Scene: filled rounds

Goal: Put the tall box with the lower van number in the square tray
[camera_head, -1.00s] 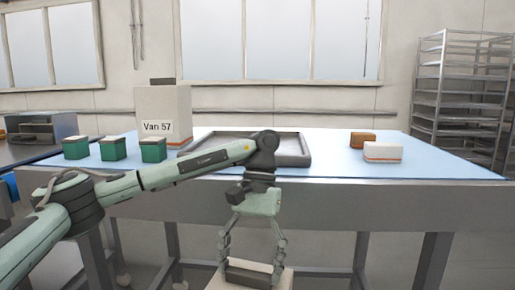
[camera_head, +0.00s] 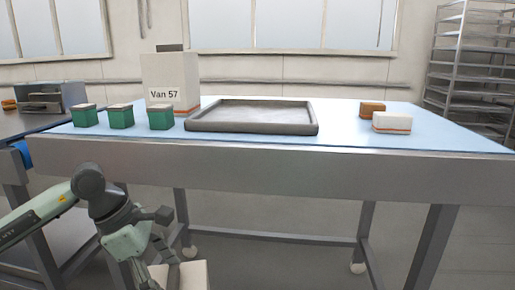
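A tall off-white box (camera_head: 168,80) labelled "Van 57", with a dark top grip, stands upright at the left back of the table. The square tray (camera_head: 250,128) is grey with a low rim and lies empty, right of that box. My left gripper (camera_head: 156,264) is low in front of the table, at the bottom edge of the view. My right gripper is not in view.
Several small green boxes (camera_head: 121,117) stand along the left of the blue table top (camera_head: 345,135). A brown box (camera_head: 372,109) and a white box with an orange stripe (camera_head: 392,122) lie at the right. A rack (camera_head: 470,65) stands behind right.

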